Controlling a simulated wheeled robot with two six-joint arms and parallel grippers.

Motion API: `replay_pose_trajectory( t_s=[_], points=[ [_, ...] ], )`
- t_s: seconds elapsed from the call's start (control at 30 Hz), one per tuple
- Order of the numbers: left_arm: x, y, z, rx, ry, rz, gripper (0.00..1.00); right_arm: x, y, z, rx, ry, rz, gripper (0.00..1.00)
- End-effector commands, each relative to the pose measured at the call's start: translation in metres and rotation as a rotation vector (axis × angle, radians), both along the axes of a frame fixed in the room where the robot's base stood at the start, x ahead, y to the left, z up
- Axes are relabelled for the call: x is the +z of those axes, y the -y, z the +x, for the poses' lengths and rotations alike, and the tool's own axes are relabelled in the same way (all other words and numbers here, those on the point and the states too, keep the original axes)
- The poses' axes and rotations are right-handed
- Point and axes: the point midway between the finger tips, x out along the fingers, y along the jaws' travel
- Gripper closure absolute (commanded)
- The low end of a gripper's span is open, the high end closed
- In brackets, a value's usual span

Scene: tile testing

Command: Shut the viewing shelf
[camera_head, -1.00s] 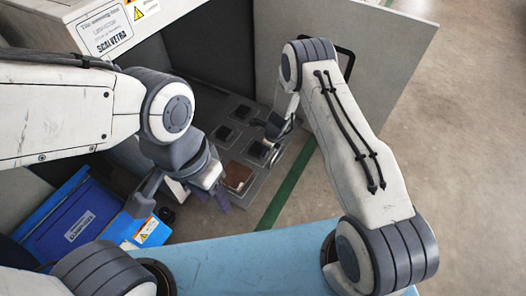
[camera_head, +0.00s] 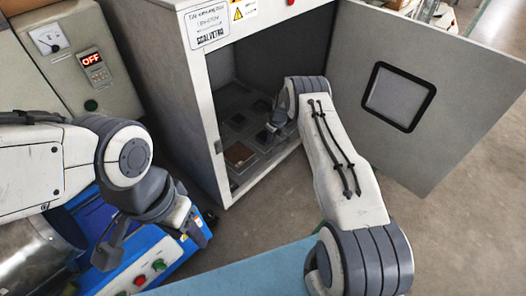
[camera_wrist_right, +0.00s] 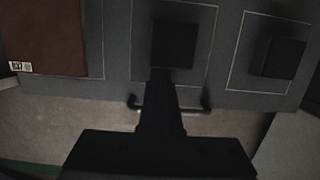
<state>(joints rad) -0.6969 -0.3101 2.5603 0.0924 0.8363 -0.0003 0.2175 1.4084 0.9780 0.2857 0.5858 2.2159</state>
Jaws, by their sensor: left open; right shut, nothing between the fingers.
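The viewing shelf (camera_head: 262,158) is a grey panel with dark square recesses, low in the open cabinet. A brown tile (camera_head: 239,154) lies on it; the tile also shows in the wrist view (camera_wrist_right: 45,38). In the head view the shelf's front looks about level with the cabinet opening. My right gripper (camera_head: 270,134) is shut and empty over the shelf. In the wrist view its dark fingers (camera_wrist_right: 160,100) point at the shelf's front edge, overlapping a dark bar handle (camera_wrist_right: 190,112); contact cannot be told. My left gripper (camera_head: 152,240) is open and empty, left of the cabinet.
The cabinet door (camera_head: 440,70) with its dark-framed window stands wide open at the right. A blue box with buttons (camera_head: 135,272) lies under my left gripper. A panel with an OFF display (camera_head: 92,62) stands at the left. Bare floor (camera_head: 430,230) is at the right.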

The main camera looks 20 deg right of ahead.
Motion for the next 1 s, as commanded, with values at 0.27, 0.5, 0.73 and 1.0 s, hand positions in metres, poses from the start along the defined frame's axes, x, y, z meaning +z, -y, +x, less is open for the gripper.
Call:
replay_pose_trajectory(
  t_s=[0.27,0.5,0.73,1.0],
  points=[
    [-0.018,0.0,0.0,0.0,0.0,0.0,0.5,-0.001,0.004,0.014,-0.021,0.001,0.0,1.0],
    [-0.019,0.0,0.0,0.0,0.0,0.0,0.5,0.0,0.001,0.018,-0.021,0.001,0.0,1.0],
    [-0.019,0.0,0.0,0.0,0.0,0.0,0.5,0.001,-0.002,0.019,-0.019,0.003,0.001,1.0],
    [-0.009,0.0,0.0,0.0,0.0,0.0,0.5,0.012,-0.003,0.019,-0.018,0.006,0.002,1.0]
  ],
)
